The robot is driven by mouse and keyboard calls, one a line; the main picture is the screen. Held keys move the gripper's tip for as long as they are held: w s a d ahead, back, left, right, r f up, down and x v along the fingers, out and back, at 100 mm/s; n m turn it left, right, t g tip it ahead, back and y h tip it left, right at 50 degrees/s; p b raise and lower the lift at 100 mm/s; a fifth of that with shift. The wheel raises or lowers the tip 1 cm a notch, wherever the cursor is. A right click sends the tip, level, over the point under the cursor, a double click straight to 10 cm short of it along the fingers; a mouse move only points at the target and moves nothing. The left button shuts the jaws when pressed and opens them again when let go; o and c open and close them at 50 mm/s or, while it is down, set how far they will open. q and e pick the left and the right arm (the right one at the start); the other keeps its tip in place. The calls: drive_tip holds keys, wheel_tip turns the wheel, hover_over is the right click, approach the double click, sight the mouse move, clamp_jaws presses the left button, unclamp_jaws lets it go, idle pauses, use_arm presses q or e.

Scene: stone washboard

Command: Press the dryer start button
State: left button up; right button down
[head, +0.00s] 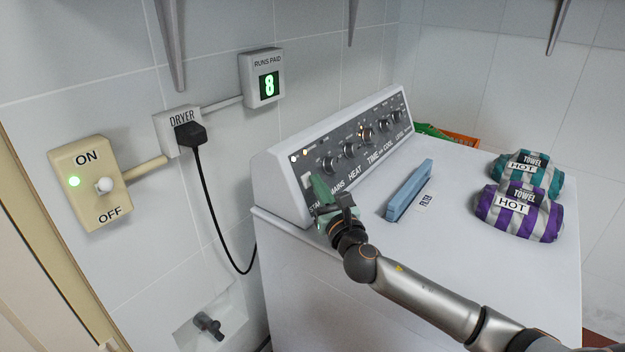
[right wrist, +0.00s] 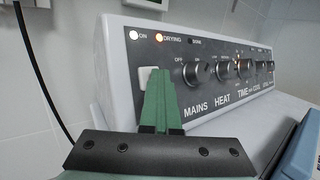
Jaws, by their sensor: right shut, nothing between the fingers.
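The dryer (head: 300,270) stands against the tiled wall with a sloped control panel (head: 350,135) along its back. The white start button (right wrist: 147,80) is at the panel's left end, partly hidden behind my green fingertips in the right wrist view. In the head view the start button (head: 306,181) shows just left of the fingers. My right gripper (head: 318,186) is shut and empty, its tips at or very near the button; I cannot tell whether they touch. On the panel the ON lamp (right wrist: 134,35) glows white and the DRYING lamp (right wrist: 159,37) orange; the DONE lamp (right wrist: 190,39) is dark.
A blue filter (head: 408,191) stands up from the dryer top. Two rolled towels marked HOT, teal (head: 528,165) and purple (head: 520,212), lie at right. The wall has a lit ON/OFF switch (head: 92,184), a plugged-in cord (head: 205,205) and a meter reading 8 (head: 263,78).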

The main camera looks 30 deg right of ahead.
drive_tip(key=shift+s, duration=0.1)
drive_tip(key=shift+s+d+r+p, duration=0.25)
drive_tip(key=shift+s+p, duration=0.1)
drive_tip(key=shift+s, duration=0.1)
drive_tip(key=shift+s+d+r+p, duration=0.2)
drive_tip(key=shift+s+p, duration=0.1)
drive_tip(key=shift+s, duration=0.15)
drive_tip(key=s, duration=0.1)
drive_tip(key=s+d+r+p, duration=0.1)
drive_tip(key=s+r+p, duration=0.1)
drive_tip(key=s, duration=0.1)
drive_tip(key=shift+s+d+r, duration=0.1)
drive_tip(key=shift+d, duration=0.25)
idle(0.9)
